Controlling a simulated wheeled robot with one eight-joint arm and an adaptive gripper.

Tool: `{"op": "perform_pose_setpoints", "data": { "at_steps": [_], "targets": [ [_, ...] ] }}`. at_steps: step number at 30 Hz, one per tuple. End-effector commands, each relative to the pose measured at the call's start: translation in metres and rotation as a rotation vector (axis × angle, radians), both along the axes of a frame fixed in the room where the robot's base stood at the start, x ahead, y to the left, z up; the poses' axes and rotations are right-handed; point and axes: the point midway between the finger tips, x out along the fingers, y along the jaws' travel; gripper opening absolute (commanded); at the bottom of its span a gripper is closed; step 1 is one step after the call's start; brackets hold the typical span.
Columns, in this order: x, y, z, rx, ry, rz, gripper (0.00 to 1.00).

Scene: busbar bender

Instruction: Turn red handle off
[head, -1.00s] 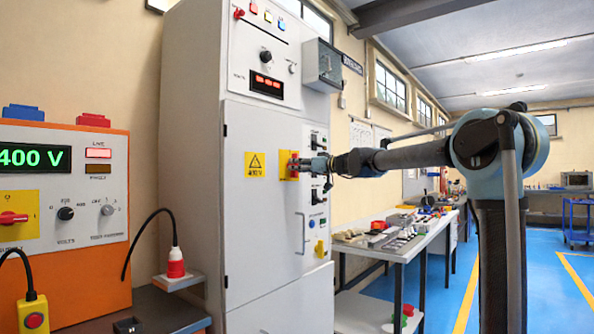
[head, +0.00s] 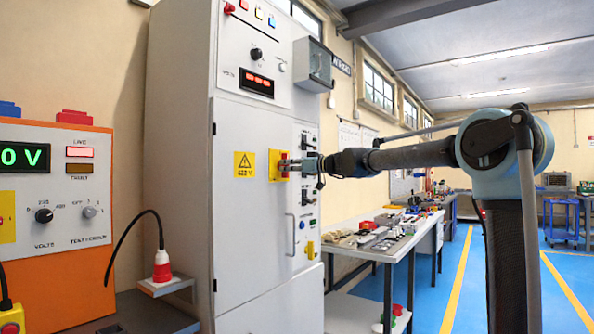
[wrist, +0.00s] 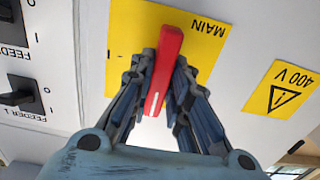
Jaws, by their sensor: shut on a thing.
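The red handle (wrist: 165,62) sits on a yellow plate labelled MAIN (wrist: 207,40), which shows upside down in the wrist view. The handle stands nearly upright in that picture, its top leaning slightly right. My gripper (wrist: 164,78) is shut on the red handle, with one finger on each side. In the head view, my gripper (head: 288,166) reaches from the right to the yellow plate (head: 275,154) on the grey cabinet (head: 240,215). There, the fingers hide most of the handle and its angle is unclear.
A 400 V warning label (wrist: 283,88) and black FEEDER switches (wrist: 20,97) flank the plate. An orange test panel (head: 122,220) stands at the left. A workbench with parts (head: 385,237) stands beyond the cabinet.

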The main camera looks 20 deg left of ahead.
Motion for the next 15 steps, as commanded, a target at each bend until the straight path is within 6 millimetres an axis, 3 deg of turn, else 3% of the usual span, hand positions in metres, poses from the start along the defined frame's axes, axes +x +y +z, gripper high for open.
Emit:
{"op": "perform_pose_setpoints", "data": {
  "at_steps": [9,10,12,15],
  "targets": [
    [0.0063,-0.0035,0.0004,-0.002,-0.008,-0.016,0.0],
    [0.0065,-0.0037,0.0003,-0.002,-0.008,-0.016,0.21],
    [0.0064,-0.004,0.0003,-0.002,-0.008,-0.016,0.37],
    [0.0048,-0.0033,0.0004,-0.002,-0.008,-0.013,0.37]
  ]
}}
